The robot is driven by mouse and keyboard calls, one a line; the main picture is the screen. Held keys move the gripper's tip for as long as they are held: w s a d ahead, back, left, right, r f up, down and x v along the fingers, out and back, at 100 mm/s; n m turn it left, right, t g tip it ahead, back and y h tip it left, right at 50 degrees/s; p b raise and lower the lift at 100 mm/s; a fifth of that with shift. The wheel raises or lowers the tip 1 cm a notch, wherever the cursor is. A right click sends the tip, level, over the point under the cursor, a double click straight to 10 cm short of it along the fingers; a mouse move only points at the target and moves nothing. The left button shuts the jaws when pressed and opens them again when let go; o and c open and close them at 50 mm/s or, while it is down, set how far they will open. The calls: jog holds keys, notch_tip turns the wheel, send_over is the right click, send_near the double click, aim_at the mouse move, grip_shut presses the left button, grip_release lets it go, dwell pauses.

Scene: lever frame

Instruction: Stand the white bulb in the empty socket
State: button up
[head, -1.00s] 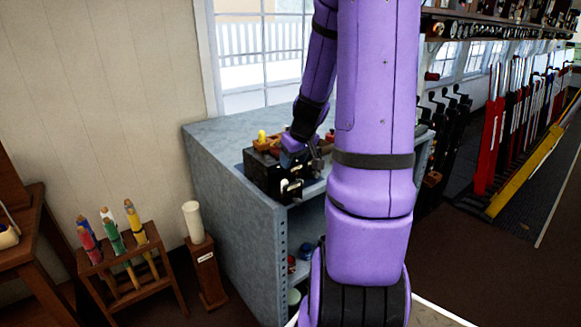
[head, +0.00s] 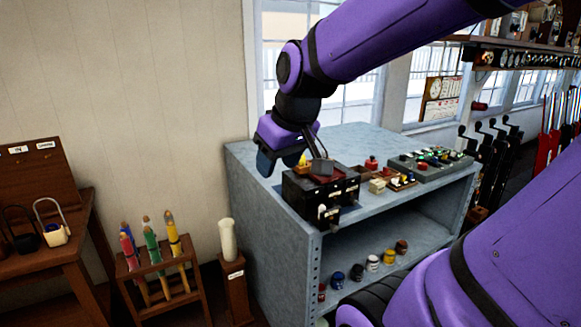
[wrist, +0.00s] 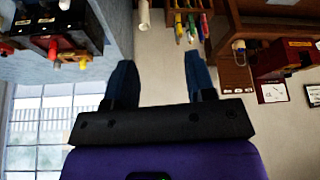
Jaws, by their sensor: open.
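My gripper (head: 282,154) hangs at the left end of the grey cabinet top, beside a black box (head: 306,196). In the wrist view its two blue fingers (wrist: 158,60) are apart with nothing between them. The box carries small pale, red and yellow fittings; a pale one (head: 322,210) shows on its front. I cannot tell whether that is the white bulb. A tray of small coloured pieces (head: 402,181) sits farther right. I cannot single out the white bulb or the empty socket for certain. Part of the box top is hidden by my gripper.
A panel with coloured buttons (head: 432,160) fills the right of the grey cabinet (head: 262,200). Several small jars (head: 373,263) stand on its shelf. A rack of coloured flags (head: 150,262) and a white roll on a wooden post (head: 228,240) stand left. Cabinet top behind the box is clear.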

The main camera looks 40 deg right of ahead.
jog(key=s+a+r, duration=0.2)
jog(key=s+a, duration=0.2)
jog(key=s, duration=0.4)
jog(key=shift+r, duration=0.3)
